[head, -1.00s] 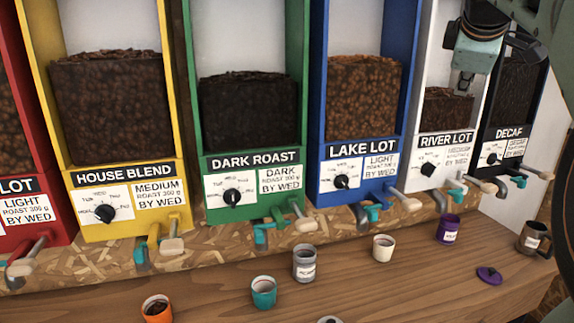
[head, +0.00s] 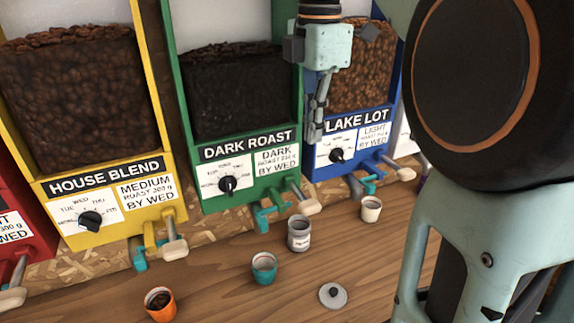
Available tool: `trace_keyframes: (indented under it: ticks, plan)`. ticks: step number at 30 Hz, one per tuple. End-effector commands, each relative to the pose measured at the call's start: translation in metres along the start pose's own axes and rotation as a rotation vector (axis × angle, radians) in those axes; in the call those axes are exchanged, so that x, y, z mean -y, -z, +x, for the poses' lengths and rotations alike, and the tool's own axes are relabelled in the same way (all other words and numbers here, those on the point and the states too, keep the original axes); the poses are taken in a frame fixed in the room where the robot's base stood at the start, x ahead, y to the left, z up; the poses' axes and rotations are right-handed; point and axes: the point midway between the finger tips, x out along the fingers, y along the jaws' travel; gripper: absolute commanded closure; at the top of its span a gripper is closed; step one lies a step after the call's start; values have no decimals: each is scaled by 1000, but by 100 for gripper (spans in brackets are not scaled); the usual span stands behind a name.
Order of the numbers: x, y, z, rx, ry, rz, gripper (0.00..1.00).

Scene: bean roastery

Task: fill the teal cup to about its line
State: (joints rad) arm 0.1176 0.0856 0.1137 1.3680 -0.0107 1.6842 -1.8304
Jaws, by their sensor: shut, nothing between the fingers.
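The teal cup (head: 264,268) stands upright on the wooden counter, in front of the green dark roast dispenser (head: 237,178). Its pale inside shows, but I cannot make out a line or any beans in it. My gripper (head: 314,132) is shut and empty. It hangs in the air in front of the gap between the dark roast and the blue lake lot dispenser (head: 345,150), well above the cup. The dark roast dispenser has a teal spout (head: 264,218) and a pale-ended lever (head: 307,205) at its bottom.
An orange cup (head: 160,304) with dark contents stands left of the teal cup. A grey labelled canister (head: 299,234) and a cream cup (head: 371,209) stand to its right. A grey lid (head: 332,295) lies on the counter (head: 215,285). The yellow house blend dispenser (head: 118,200) is at left. My arm covers the right side.

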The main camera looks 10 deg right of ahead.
Motion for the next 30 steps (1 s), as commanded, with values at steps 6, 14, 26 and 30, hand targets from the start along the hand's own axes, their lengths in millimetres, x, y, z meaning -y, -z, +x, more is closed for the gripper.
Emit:
trace_keyframes:
  ticks: [6, 14, 26, 30]
  plan:
    - [1, 2, 0, -3, 6, -7, 100]
    - [1, 1, 5, -3, 6, -5, 100]
    - [2, 1, 72, -3, 8, -4, 100]
    - [2, 2, 101, -3, 9, -4, 100]
